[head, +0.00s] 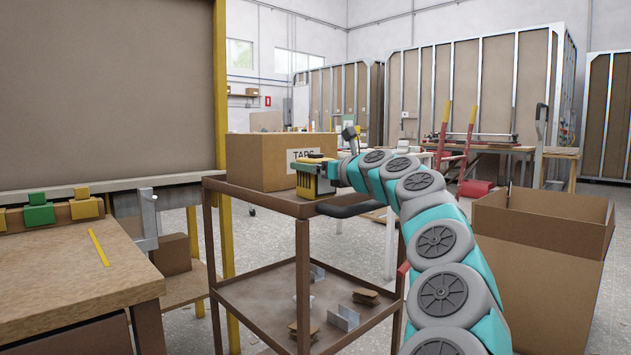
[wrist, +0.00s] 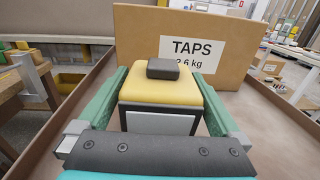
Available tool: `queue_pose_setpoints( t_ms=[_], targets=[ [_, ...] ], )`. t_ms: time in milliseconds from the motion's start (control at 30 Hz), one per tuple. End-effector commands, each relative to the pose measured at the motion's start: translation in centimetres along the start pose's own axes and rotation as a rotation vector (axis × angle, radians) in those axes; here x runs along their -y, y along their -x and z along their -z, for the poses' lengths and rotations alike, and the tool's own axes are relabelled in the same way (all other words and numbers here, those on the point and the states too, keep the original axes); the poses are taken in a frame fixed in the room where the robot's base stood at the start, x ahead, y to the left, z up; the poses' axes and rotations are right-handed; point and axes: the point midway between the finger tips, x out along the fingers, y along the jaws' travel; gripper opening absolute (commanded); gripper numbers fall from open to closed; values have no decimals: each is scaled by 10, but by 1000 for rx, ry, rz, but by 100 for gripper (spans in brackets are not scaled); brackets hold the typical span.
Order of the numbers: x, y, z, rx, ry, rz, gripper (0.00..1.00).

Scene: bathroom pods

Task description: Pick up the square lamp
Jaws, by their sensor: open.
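The square lamp (wrist: 160,92) has a yellow top with a dark knob and a dark body with a pale front panel. It stands upright on the cart's top shelf in front of a cardboard box. My gripper (wrist: 163,78) is open, with one green finger along each side of the lamp. The fingers lie very close to its sides; I cannot tell whether they touch. In the head view the lamp (head: 308,184) shows at the end of my arm, partly covered by my gripper.
The cardboard box labelled TAPS (head: 272,158) stands right behind the lamp on the brown cart (head: 243,187). Metal brackets (head: 343,318) lie on the lower shelf. A workbench (head: 65,275) is at left, and a large open carton (head: 540,265) at right.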

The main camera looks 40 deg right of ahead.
Motion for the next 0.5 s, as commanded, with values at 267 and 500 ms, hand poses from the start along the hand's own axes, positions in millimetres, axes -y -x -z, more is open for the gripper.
queue_pose_setpoints(
  t_ms=[267, 500],
  targets=[
    [1, -22, -1, 1, 2, 3, 100],
    [0, -24, -1, 1, 2, 1, 100]
  ],
)
